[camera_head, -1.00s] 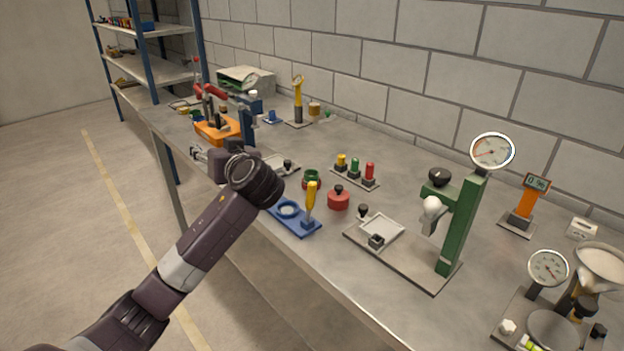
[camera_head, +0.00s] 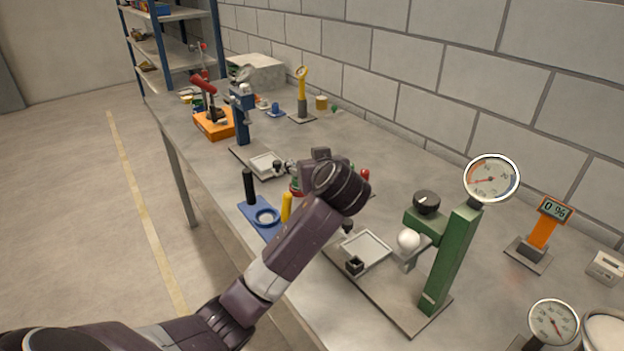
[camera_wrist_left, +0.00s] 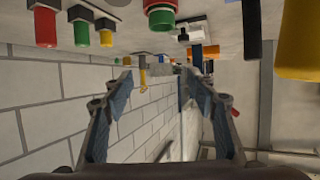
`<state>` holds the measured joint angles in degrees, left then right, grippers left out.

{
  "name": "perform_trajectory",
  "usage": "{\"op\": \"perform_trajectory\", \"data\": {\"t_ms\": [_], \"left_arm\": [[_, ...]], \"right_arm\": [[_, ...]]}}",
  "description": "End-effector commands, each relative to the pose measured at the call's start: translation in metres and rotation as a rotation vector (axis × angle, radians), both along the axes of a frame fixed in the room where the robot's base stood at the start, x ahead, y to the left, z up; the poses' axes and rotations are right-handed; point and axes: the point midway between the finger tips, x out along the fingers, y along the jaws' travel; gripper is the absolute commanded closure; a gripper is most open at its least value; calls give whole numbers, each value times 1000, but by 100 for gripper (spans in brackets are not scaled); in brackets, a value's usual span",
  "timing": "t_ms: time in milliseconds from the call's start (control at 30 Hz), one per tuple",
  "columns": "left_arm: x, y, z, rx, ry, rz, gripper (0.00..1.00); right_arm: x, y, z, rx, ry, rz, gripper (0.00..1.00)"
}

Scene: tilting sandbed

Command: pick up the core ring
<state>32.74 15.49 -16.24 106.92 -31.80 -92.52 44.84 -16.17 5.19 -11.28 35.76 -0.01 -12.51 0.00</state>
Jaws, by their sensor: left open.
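I cannot tell for sure which thing is the core ring. A pale ring shape (camera_head: 266,217) lies on a blue plate (camera_head: 250,208), between a black upright handle (camera_head: 249,186) and a yellow one (camera_head: 286,208). A yellow post (camera_head: 302,90) farther back has a ring-shaped top. It also shows upside down in the left wrist view (camera_wrist_left: 143,75). My left gripper (camera_wrist_left: 156,80) is open with nothing between its fingers. In the head view its wrist is right of the blue plate and hides most of the fingers. My right gripper is not in view.
A green stand with a dial gauge (camera_head: 491,180) is on the right. A red-and-green pot (camera_wrist_left: 160,15) and red, green and yellow knobs (camera_wrist_left: 80,30) stand near the gripper. An orange-based device (camera_head: 214,125) is farther back. The wall (camera_head: 420,80) runs behind the table.

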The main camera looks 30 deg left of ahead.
Motion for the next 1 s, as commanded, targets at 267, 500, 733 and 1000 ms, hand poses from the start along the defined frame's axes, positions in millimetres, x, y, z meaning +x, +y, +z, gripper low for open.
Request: {"op": "perform_trajectory", "data": {"t_ms": [267,500,733,1000], "left_arm": [[-2,1,-57,4,7,1,47],[8,10,-79,3,1,2,47],[21,23,-85,4,2,3,47],[44,47,-100,3,3,2,47]], "right_arm": [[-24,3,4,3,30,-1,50],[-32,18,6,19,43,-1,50],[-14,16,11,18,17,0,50],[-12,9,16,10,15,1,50]]}}
